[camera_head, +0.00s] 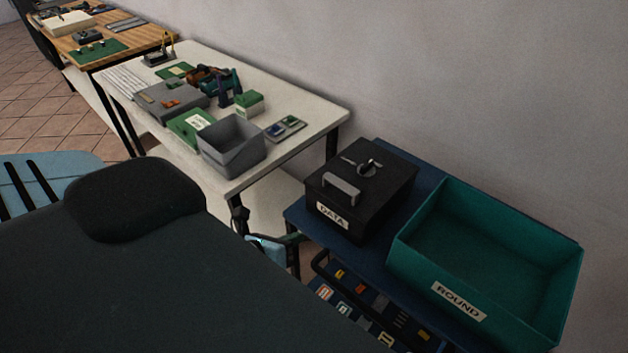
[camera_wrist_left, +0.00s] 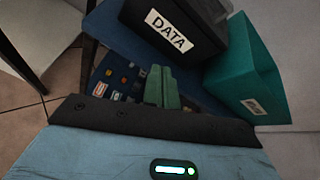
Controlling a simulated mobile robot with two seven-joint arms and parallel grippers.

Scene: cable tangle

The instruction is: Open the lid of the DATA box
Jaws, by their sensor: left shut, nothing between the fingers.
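The black DATA box (camera_head: 345,220) stands on a dark blue cart, with its lid (camera_head: 385,175) down. The lid carries a grey handle (camera_head: 341,189) near the front and a small latch-like knob (camera_head: 367,166) further back. The box's labelled front also shows in the left wrist view (camera_wrist_left: 165,30), where its top is cut off. My right gripper is not in view.
A teal open bin labelled ROUND (camera_head: 420,270) stands right of the box; it also shows in the left wrist view (camera_wrist_left: 240,75). A lower shelf holds several small coloured parts (camera_head: 345,312). A white table (camera_head: 320,120) with a grey bin (camera_head: 232,150) stands behind left.

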